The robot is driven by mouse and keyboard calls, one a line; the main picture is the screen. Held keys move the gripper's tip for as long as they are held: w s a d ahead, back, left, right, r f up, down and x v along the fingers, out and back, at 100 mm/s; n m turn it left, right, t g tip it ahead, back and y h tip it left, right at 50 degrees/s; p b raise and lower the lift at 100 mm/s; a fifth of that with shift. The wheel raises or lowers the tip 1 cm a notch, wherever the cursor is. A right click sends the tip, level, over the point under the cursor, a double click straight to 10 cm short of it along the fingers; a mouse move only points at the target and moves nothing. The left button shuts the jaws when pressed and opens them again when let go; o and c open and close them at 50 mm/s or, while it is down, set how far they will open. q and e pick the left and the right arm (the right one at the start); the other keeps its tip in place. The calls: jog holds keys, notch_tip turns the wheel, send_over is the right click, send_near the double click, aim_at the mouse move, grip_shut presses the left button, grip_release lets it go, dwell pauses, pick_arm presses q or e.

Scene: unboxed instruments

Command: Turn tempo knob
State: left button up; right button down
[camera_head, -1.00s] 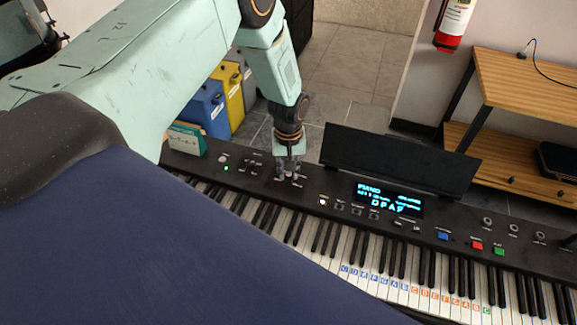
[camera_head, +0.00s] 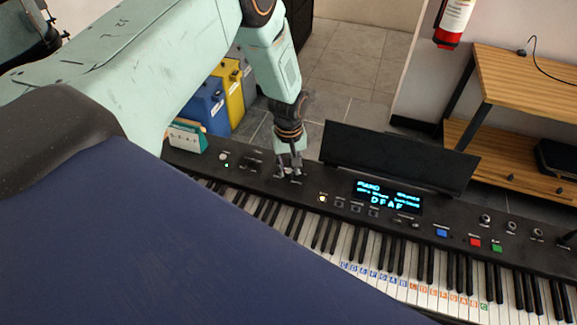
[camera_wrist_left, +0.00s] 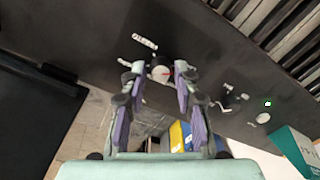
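My left gripper (camera_head: 288,171) reaches down to the left part of the black keyboard panel (camera_head: 330,183). In the left wrist view this gripper (camera_wrist_left: 158,71) is open, one finger on each side of the knob. Whether either finger touches the knob is hard to tell. In the head view the fingers mostly hide the knob. My right gripper is out of view.
A lit display (camera_head: 388,198) and small buttons are right of my gripper. A black music stand (camera_head: 395,158) rises behind the panel. A green-and-white box (camera_head: 187,137) sits at the keyboard's left end. White and black keys run along the front.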

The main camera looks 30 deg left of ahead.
aim_at(288, 171)
pick_arm(q)
jog(key=shift+o, duration=1)
jog(key=shift+s, duration=0.1)
notch_tip(288, 171, up, 12)
jog(key=shift+f, duration=0.15)
